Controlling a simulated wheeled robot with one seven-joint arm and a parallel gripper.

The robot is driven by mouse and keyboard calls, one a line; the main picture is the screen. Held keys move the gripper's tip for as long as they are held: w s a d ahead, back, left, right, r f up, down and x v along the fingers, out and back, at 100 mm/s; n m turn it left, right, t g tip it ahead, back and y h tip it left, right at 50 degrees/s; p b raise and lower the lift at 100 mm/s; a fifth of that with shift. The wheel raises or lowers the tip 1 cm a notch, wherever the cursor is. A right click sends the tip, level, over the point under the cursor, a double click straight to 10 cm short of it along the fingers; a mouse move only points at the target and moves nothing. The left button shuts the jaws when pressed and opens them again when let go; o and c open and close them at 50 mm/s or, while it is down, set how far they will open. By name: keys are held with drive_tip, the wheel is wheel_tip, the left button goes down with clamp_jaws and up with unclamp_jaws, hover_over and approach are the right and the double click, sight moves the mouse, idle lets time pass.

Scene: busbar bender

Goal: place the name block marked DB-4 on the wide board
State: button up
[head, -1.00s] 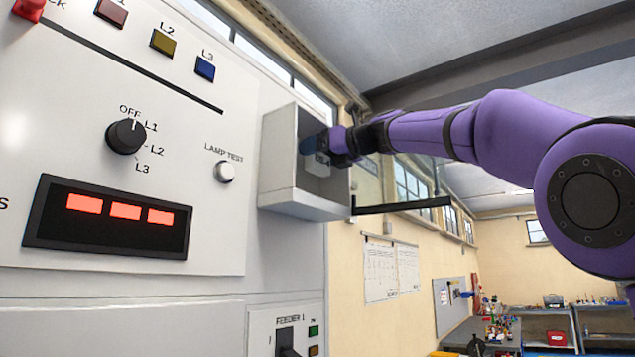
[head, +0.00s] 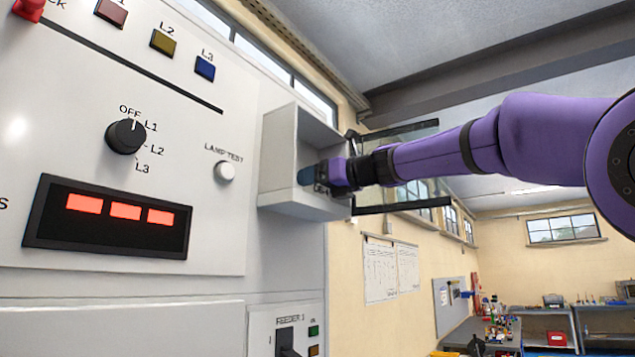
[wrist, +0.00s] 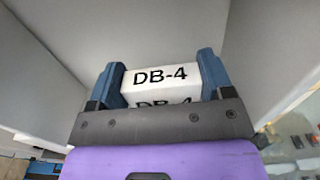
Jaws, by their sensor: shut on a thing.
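The white name block marked DB-4 (wrist: 160,78) is between the two blue fingers of my gripper (wrist: 163,80) in the wrist view. The fingers are shut on its two sides and its lettering is readable. In the head view my gripper (head: 318,177) reaches from the right into an open-fronted grey box (head: 290,203) on the panel's right side. No wide board can be made out.
The box's walls stand close around my gripper, and a clear door (head: 400,135) with dark edges stands open at its right. The white panel carries a selector knob (head: 126,136), a lamp test button (head: 225,172) and a red lit display (head: 108,217). A workbench (head: 480,330) is far off.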

drive_tip(key=shift+d+f, duration=0.1)
drive_tip(key=shift+f, duration=0.1)
drive_tip(key=o, duration=0.9)
drive_tip(key=shift+o, duration=0.2)
drive_tip(key=shift+r, duration=0.15)
drive_tip(key=shift+s+d+r, duration=0.1)
drive_tip(key=shift+s+d, duration=0.05)
drive_tip(key=v, duration=1.1)
drive_tip(key=shift+s+d, duration=0.2)
drive_tip(key=shift+s, duration=0.05)
